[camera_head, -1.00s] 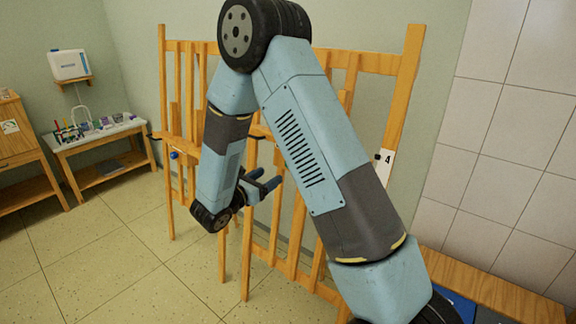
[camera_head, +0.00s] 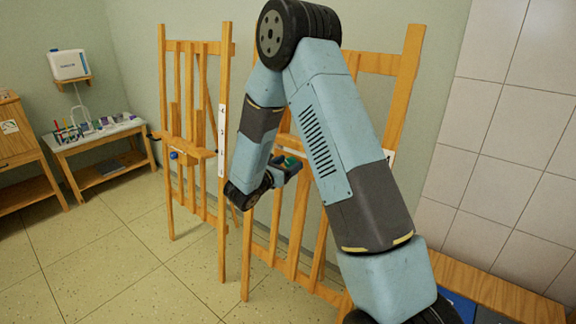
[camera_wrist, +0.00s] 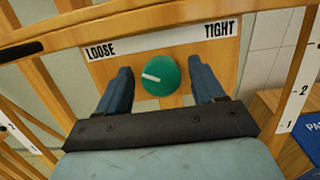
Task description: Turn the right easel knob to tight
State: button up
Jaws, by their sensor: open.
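The green knob (camera_wrist: 161,75) shows in the wrist view on a wooden panel of the right easel. Its white pointer mark points left, toward the LOOSE end of the label strip (camera_wrist: 160,41); TIGHT is printed at the strip's right end. My gripper (camera_wrist: 160,84) is open, with one blue finger on each side of the knob and a gap to it on both sides. In the head view the right easel (camera_head: 395,65) is partly hidden by my arm. A bit of the green knob (camera_head: 290,161) shows at my gripper (camera_head: 286,168).
A left easel (camera_head: 196,150) with a blue knob (camera_head: 174,155) stands beside the right one. A side table (camera_head: 100,135) with art supplies is at the back left. A wooden bench (camera_head: 495,285) runs along the right wall. The floor at the front left is clear.

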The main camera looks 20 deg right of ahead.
jog(key=c, duration=1)
jog(key=shift+a, duration=0.1)
jog(key=shift+m, duration=0.4)
jog(key=m+g, duration=0.1)
jog(key=m, duration=0.5)
jog(key=shift+h, duration=0.3)
jog(key=m, duration=0.3)
jog(key=m+g, duration=0.1)
jog(key=m, duration=0.2)
jog(key=shift+g, duration=0.3)
jog(key=m, duration=0.3)
jog(key=m+g, duration=0.1)
jog(key=m, duration=0.2)
jog(key=shift+m+y, duration=0.4)
jog(key=m+y, duration=0.1)
jog(key=m, duration=0.4)
jog(key=shift+f+m, duration=0.1)
jog(key=shift+m, duration=0.3)
